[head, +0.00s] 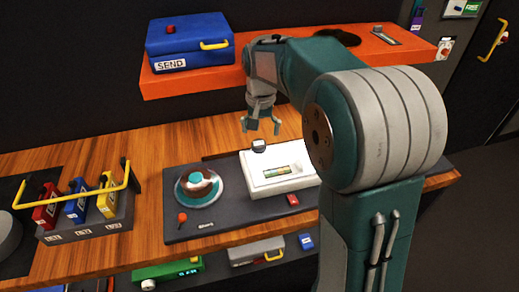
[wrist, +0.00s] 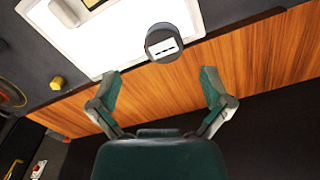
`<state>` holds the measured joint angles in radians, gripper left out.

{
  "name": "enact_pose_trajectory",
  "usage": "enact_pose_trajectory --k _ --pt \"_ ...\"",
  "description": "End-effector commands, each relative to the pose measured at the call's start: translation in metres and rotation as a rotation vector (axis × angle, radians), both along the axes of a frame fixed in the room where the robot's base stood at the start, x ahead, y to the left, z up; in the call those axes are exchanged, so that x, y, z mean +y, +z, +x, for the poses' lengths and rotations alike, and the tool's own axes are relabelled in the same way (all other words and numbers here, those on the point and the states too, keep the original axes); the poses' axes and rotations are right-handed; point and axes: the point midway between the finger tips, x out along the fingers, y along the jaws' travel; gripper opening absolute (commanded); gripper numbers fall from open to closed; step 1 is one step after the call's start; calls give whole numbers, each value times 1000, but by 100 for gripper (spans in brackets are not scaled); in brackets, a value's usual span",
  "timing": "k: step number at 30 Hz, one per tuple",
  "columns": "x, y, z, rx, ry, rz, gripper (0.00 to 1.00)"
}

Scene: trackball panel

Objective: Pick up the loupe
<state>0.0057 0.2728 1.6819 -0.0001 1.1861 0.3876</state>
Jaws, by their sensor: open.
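A small dark round piece with a pale face, which looks like the loupe (head: 259,146), is at the back left corner of the white box (head: 297,182). It also shows in the wrist view (wrist: 162,43), overlapping the box's edge. My gripper (head: 261,129) is open and empty above the loupe, pointing down. In the wrist view the loupe is beyond the open fingertips (wrist: 161,74), centred between them and not touching. I cannot tell exactly how the loupe rests on the box.
A trackball (head: 199,187) and a red-knobbed stick (head: 182,218) are on the dark panel (head: 232,211). An orange shelf (head: 195,81) with a blue SEND box (head: 188,42) runs behind my gripper. A rack with a yellow handle (head: 100,222) stands left.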

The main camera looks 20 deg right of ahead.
Motion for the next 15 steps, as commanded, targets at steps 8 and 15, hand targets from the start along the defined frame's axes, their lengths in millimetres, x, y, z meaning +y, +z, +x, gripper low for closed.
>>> enact_pose_trajectory --k 8,15 --pt "3 -40 -1 4 1 1 99" --pt "2 -52 -1 1 1 1 99"
